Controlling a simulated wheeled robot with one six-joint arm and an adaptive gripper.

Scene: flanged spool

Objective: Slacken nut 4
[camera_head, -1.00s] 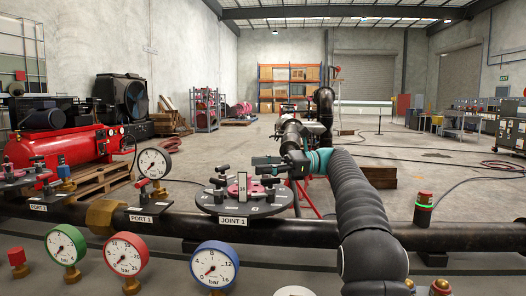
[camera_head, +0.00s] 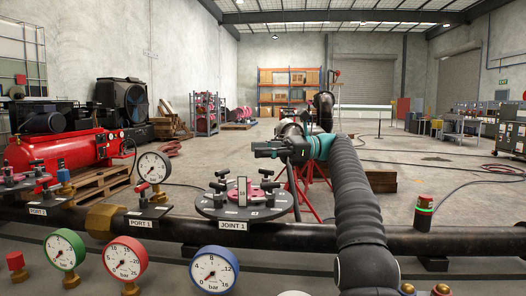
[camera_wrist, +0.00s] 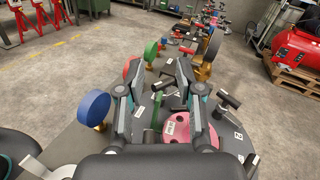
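The JOINT 1 flange (camera_head: 243,211) is a dark round plate with several black T-handled nuts (camera_head: 220,186) around a pink-red centre and an upright pale plate (camera_head: 242,191). Number tags lie by the nuts, but I cannot tell which is nut 4. In the wrist view the pink disc (camera_wrist: 178,128) and black T-handles (camera_wrist: 229,101) show below and right of the fingers. My gripper (camera_head: 265,150) is above the flange's right side, apart from it.
Blue (camera_head: 214,269), red (camera_head: 125,258) and green (camera_head: 65,247) gauges stand in front of the pipe (camera_head: 300,235). A dark-rimmed gauge (camera_head: 154,167) stands left of the flange at PORT 1. A red-topped beacon (camera_head: 424,201) stands at right.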

